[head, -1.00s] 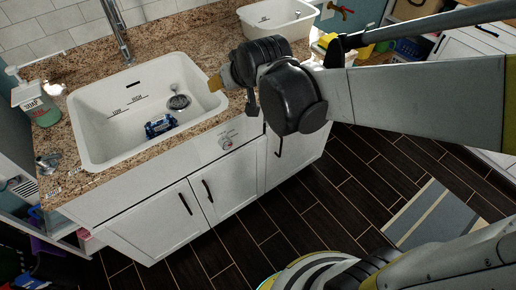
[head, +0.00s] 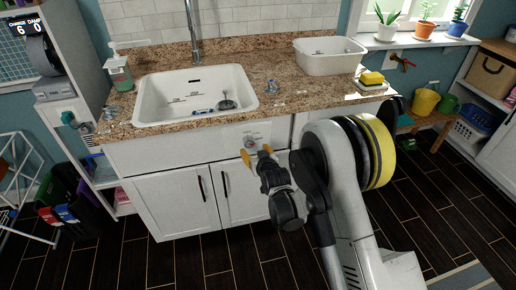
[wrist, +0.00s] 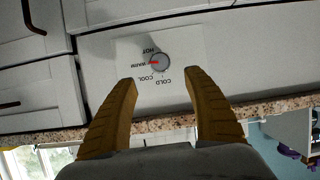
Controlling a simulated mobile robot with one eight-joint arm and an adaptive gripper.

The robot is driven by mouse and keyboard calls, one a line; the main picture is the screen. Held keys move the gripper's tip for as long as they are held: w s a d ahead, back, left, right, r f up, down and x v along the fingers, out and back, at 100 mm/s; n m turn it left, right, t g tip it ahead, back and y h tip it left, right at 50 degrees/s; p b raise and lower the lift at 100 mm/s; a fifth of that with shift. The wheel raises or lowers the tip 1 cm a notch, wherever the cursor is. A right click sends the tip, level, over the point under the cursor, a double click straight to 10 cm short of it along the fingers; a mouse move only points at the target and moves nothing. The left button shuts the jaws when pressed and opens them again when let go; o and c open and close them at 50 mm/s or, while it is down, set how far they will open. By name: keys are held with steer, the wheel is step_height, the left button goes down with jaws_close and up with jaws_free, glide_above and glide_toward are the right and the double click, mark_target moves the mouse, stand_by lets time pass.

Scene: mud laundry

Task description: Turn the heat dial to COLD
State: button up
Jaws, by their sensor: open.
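The heat dial (head: 250,141) is a small round grey knob on a pale plate on the cabinet front below the sink. In the wrist view, which is upside down, the dial (wrist: 161,63) has a red pointer mark towards the WARM label. HOT, COOL and COLD labels are also around it. My gripper (head: 255,154) is in front of the dial. Its two yellow fingers (wrist: 160,78) are open, spread to either side of the dial in the wrist view, with nothing between them. I cannot tell that either finger touches the dial.
The granite countertop (head: 275,92) edge is just above the dial plate. Cabinet doors (head: 175,203) with black handles are below. A white basin (head: 330,56) stands at the right.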

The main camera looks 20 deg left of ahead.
mark_target(249, 144)
steer(key=b+x, duration=0.3)
steer(key=x, duration=0.6)
steer(key=shift+a+f, duration=0.1)
steer(key=shift+f, duration=0.05)
steer(key=shift+w+a, duration=0.2)
steer(key=shift+w, duration=0.2)
steer(key=shift+c, duration=0.3)
steer(key=c, duration=1.1)
